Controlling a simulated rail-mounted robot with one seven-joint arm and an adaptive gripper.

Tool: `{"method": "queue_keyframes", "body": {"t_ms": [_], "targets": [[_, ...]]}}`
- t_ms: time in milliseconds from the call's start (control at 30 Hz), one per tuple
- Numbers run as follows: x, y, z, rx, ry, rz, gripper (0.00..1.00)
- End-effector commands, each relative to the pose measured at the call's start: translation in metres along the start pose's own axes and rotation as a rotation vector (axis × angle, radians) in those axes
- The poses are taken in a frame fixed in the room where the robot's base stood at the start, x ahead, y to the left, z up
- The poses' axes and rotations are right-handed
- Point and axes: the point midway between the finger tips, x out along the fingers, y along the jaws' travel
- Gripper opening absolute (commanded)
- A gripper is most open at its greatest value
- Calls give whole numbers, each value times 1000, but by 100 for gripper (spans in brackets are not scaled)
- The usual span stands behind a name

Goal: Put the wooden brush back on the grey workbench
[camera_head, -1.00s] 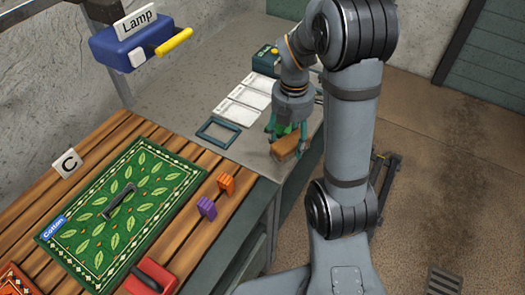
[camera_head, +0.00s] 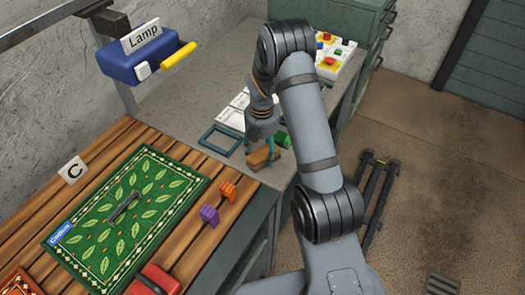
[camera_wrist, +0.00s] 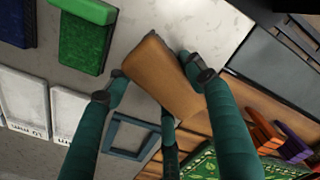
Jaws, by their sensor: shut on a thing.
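The wooden brush (camera_head: 258,158) is a tan block between the teal fingers of my gripper (camera_head: 262,150). The wrist view shows its broad wooden side (camera_wrist: 162,78), with a finger on either side, so my gripper is shut on it. The brush is over the front part of the grey workbench (camera_head: 180,95), right of an empty teal frame (camera_head: 220,139). I cannot tell whether it touches the bench top. Its bristles are not clearly visible.
A wooden slatted table with a green leaf-patterned rug (camera_head: 150,195), orange clip (camera_head: 228,191) and purple clip (camera_head: 209,215) adjoins the bench.

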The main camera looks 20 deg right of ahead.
Motion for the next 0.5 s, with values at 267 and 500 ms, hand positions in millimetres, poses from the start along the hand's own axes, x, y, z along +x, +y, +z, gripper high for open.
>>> {"method": "queue_keyframes", "body": {"t_ms": [267, 500], "targets": [[2, 0, 0, 1, 0, 1, 0], [3, 0, 0, 1, 0, 0, 63]]}}
